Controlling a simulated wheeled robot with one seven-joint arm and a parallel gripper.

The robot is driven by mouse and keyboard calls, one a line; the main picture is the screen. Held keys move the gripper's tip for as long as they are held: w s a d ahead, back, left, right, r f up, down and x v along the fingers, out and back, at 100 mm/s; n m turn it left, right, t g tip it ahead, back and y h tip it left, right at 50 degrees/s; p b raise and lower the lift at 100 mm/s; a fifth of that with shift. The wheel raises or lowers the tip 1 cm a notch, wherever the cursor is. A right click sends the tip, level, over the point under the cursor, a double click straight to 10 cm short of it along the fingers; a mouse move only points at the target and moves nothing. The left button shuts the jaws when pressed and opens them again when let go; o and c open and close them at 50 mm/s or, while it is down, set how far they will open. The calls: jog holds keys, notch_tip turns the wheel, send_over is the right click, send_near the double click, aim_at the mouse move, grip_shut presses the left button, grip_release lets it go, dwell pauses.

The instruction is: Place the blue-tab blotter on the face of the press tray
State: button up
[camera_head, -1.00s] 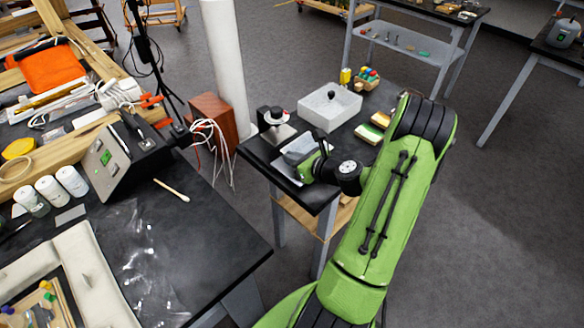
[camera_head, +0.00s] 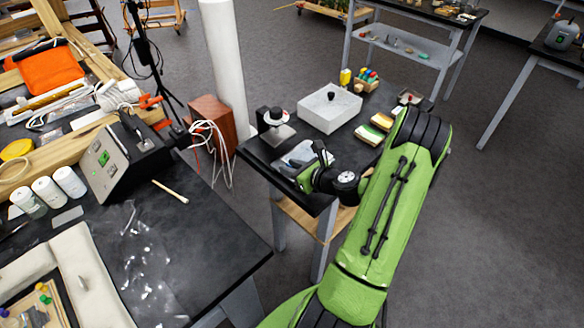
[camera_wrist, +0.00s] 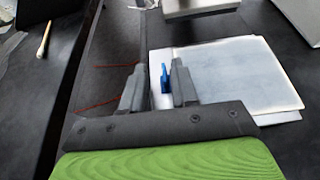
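The blotter (camera_wrist: 235,75) is a pale flat sheet on the small black table in the wrist view, with a blue tab (camera_wrist: 165,78) at its left edge. It also shows in the head view as a pale patch (camera_head: 296,153), partly hidden by my gripper (camera_head: 310,172). In the wrist view my gripper (camera_wrist: 155,82) has its fingers apart, one on each side of the blue tab. The tab is close to the right finger; I cannot tell whether they touch. I cannot identify the press tray for certain.
A white box (camera_head: 330,108), a black stand with a round top (camera_head: 275,127), yellow-and-green pads (camera_head: 375,128) and a small tray (camera_head: 410,97) share the table. The larger dark table (camera_head: 190,235) at left holds a control box (camera_head: 112,160) and a padded pale frame (camera_head: 90,270).

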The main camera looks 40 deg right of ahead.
jog(key=p+v, duration=0.1)
jog(key=v, duration=1.1)
jog(key=shift+w+r, duration=0.1)
jog(key=shift+r, duration=0.05)
jog(key=w+a+r+n+g+y, duration=0.2)
jog(key=a+r+n+g, duration=0.15)
jog(key=a+n, duration=0.55)
jog(key=w+a+r+n+g+y, duration=0.15)
jog(key=a+n+g, duration=0.25)
jog(key=a+n, duration=0.5)
jog(key=s+a+r+n+h, duration=0.2)
jog(key=s+a+r+n, duration=0.2)
jog(key=n, duration=0.4)
jog(key=s+a+r+n+h, duration=0.2)
jog(key=s+a+r+n, duration=0.2)
jog(key=s+r+n, duration=0.3)
jog(key=s+n, duration=0.1)
jog(key=n, duration=0.1)
jog(key=shift+s+a+r+n, duration=0.2)
jog(key=shift+s+n, duration=0.1)
jog(key=shift+s, duration=0.05)
jog(key=shift+g, duration=0.25)
